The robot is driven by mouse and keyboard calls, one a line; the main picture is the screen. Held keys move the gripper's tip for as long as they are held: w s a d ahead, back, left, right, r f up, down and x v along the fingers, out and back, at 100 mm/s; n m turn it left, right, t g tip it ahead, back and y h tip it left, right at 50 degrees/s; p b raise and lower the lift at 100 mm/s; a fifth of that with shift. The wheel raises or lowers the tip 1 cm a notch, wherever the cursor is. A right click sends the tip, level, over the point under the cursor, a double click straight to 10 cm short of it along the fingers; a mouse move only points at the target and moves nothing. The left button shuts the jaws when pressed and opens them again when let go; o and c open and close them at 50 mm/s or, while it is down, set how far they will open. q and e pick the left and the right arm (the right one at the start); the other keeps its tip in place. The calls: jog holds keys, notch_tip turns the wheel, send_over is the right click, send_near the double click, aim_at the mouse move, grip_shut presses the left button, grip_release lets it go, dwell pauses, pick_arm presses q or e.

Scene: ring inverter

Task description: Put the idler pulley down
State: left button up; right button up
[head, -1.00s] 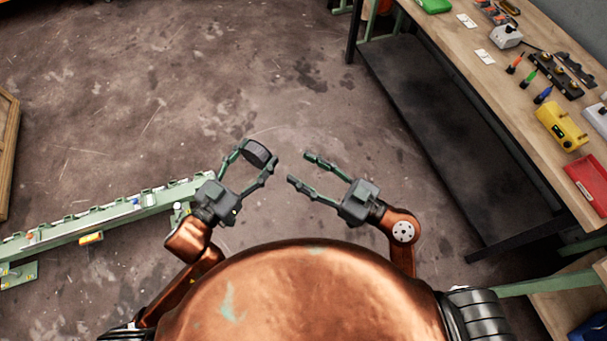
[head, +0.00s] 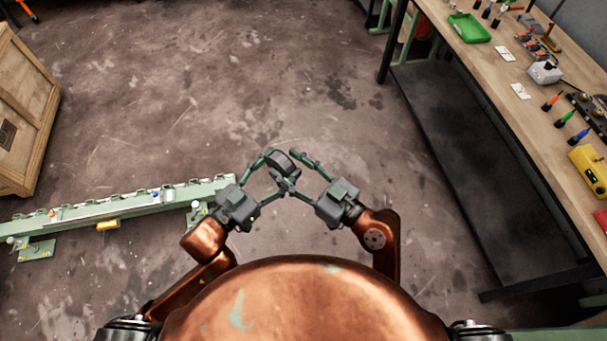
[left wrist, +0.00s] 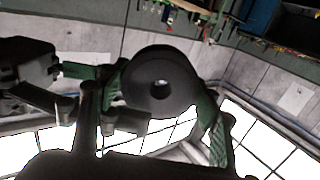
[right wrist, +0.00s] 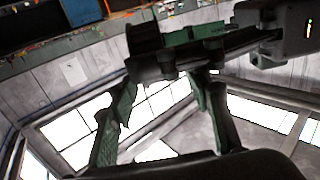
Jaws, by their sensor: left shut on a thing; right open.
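The idler pulley (head: 279,163) is a dark round wheel between the fingertips of my left gripper (head: 274,171), held in the air over the floor in front of my body. In the left wrist view the pulley (left wrist: 161,80) shows its flat face and centre hole, with green fingers on both sides. My right gripper (head: 302,172) is open, its fingertips close to the pulley and the left fingers. In the right wrist view the pulley (right wrist: 144,39) shows at the top, beyond the spread right fingers (right wrist: 160,110). I cannot tell whether the right fingers touch it.
A wooden workbench (head: 505,88) with tools and a green tray (head: 468,28) runs along the right. A green rail-like frame (head: 130,204) stands low at the left. A wooden crate (head: 28,110) is at the far left. The floor ahead is clear.

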pick_arm(q)
jog(key=shift+r, duration=0.15)
pick_arm(e)
jog(key=shift+w+a, duration=0.35)
jog(key=shift+a, duration=0.15)
jog(key=shift+c, duration=0.5)
jog(key=shift+s+a, duration=0.1)
grip_shut()
pick_arm(q)
jog(key=o, duration=0.9)
jog(key=shift+c, duration=0.2)
pick_arm(e)
jog(key=shift+r, duration=0.1)
pick_arm(q)
jog(key=o, duration=0.5)
jog(key=shift+s+a, duration=0.1)
